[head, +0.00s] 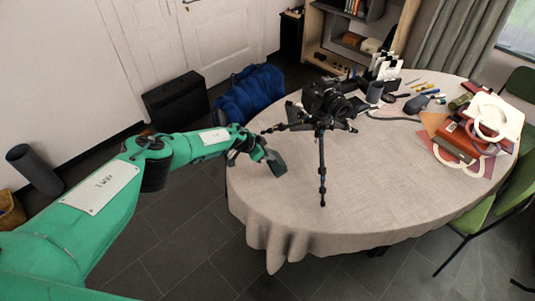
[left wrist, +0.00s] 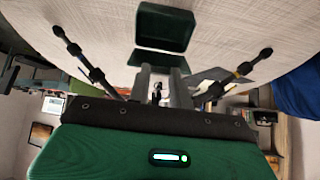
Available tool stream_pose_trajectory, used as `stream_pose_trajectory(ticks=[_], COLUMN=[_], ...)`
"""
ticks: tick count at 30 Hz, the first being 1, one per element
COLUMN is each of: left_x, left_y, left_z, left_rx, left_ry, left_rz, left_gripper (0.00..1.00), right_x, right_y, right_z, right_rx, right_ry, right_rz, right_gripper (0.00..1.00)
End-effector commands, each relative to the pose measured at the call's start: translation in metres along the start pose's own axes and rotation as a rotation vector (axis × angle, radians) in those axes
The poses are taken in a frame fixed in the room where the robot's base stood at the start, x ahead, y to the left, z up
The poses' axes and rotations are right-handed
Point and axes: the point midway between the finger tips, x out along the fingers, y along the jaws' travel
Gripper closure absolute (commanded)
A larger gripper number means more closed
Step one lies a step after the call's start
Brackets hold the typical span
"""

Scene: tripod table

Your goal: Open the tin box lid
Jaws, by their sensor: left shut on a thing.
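A dark green tin box (head: 275,162) is at the left edge of the table, at the tip of my left gripper (head: 259,151). In the left wrist view the tin box shows as a larger dark green part (left wrist: 165,28) and a narrower part (left wrist: 158,62) with a pale gap between them. They look like lid and body standing apart, but I cannot tell which is which. The fingers of my left gripper (left wrist: 161,85) meet the narrower part and are shut on the tin box. The exact contact is partly hidden. My right gripper is not in view.
A black camera (head: 328,98) on a tripod (head: 322,165) stands close to the right of my left gripper. Books (head: 460,138), pens and a mouse (head: 416,104) lie farther right. The front of the tablecloth (head: 380,190) is clear.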

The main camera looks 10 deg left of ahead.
Motion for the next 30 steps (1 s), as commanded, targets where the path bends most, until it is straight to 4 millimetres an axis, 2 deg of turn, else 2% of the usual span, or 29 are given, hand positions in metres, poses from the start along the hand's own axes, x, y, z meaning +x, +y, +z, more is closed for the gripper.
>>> stream_pose_trajectory(ticks=[18, 19, 22, 30], left_x=[-0.0002, -0.0002, -0.0002, -0.0005], left_y=[-0.0002, -0.0002, -0.0002, -0.0003], left_z=[-0.0006, -0.0006, -0.0005, -0.0005], left_rx=[0.000, 0.000, 0.000, 0.000], left_ry=[0.001, 0.001, 0.001, 0.001], left_rz=[0.000, 0.000, 0.000, -0.001], left_gripper=[1.00, 0.77, 0.58, 0.56], right_x=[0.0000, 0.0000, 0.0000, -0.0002], right_y=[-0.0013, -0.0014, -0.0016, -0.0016], right_z=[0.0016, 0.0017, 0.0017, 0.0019], right_rx=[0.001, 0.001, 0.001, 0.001], right_ry=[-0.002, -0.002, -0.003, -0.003], right_rz=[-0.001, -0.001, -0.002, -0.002], right_gripper=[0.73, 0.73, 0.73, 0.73])
